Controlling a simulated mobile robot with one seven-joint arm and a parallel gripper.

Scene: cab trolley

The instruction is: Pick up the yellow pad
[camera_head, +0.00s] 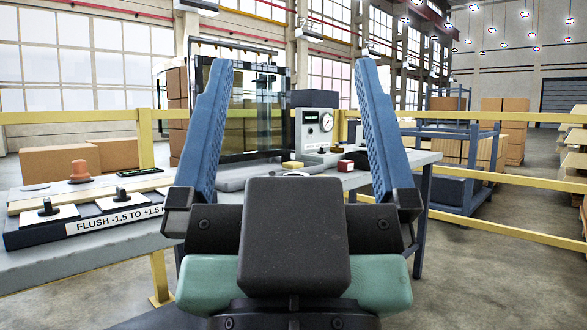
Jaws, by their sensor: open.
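A small yellow block (292,164), which looks like the yellow pad, lies on the grey table beyond my gripper. It shows in the gap between the two fingers, above the dark palm. My gripper (294,64) is open and empty, with its two blue ridged fingers spread wide. The fingers rise large in the foreground, and the pad appears well apart from them. My gripper's palm hides part of the table in front of the pad.
A red block (345,165) sits right of the pad. A grey gauge unit (317,129) and a glass-panelled frame stand behind. At left, a bench holds a flush-gauge board (90,212) with knobs. Yellow rails (500,180) and a blue trolley frame (455,165) stand at right.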

